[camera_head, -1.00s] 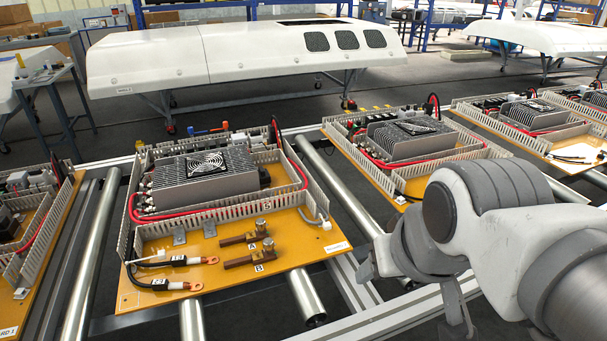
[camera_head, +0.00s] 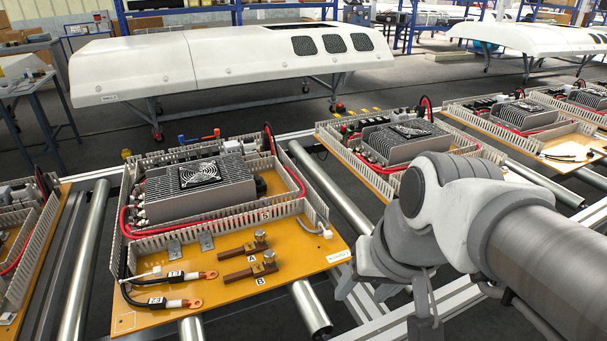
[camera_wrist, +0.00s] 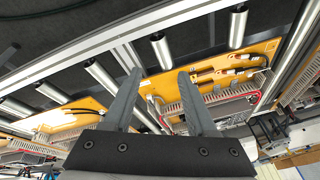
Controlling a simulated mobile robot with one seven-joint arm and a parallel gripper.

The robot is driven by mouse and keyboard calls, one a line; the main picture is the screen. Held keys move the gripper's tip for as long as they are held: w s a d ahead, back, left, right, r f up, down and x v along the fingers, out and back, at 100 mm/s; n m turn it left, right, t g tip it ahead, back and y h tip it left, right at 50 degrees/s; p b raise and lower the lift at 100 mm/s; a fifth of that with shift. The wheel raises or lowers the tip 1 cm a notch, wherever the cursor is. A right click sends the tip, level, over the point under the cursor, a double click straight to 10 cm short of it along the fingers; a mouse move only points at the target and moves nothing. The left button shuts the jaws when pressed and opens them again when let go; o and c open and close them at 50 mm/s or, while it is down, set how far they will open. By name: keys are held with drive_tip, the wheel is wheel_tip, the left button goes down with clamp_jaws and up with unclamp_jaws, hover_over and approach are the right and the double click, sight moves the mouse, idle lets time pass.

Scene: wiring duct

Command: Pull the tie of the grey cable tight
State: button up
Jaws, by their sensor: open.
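The grey cable (camera_head: 315,217) is a short curved lead at the right end of the duct wall on the middle orange board (camera_head: 290,285). A small white piece, perhaps its tie (camera_head: 327,233), shows at its lower end; whether it is loose is too small to tell. My gripper (camera_head: 388,300) hangs to the right of that board, apart from it, with fingers spread. In the wrist view my gripper (camera_wrist: 159,74) is open and empty. The board's corner with a small pale looped piece shows beyond the fingers, some distance away.
A black cable with a white tie (camera_head: 152,272) and copper lugs lies at the board's front left. A finned fan unit (camera_head: 200,178) and a red cable sit behind the front duct wall. Metal rollers (camera_head: 312,308) flank the board. Another board (camera_head: 400,150) stands right behind my arm.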

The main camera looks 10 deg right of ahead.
drive_tip(key=w+a+f+m+g+y+b, duration=0.1)
drive_tip(key=a+f+m+g+y+b, duration=0.1)
drive_tip(key=a+f+m+g+y, duration=0.4)
drive_tip(key=m+t+h+b, duration=0.2)
drive_tip(key=m+t+b, duration=0.2)
drive_tip(key=m+t, duration=1.8)
approach(330, 236)
drive_tip(key=w+m+g, duration=0.1)
drive_tip(key=w, duration=0.1)
drive_tip(key=w+a+r+m+b, duration=0.1)
drive_tip(key=w, duration=0.2)
drive_tip(key=w+a+r+m+g+b, duration=0.1)
drive_tip(key=w, duration=0.2)
drive_tip(key=shift+a+r+g, duration=0.1)
drive_tip(key=shift+g, duration=0.2)
clamp_jaws()
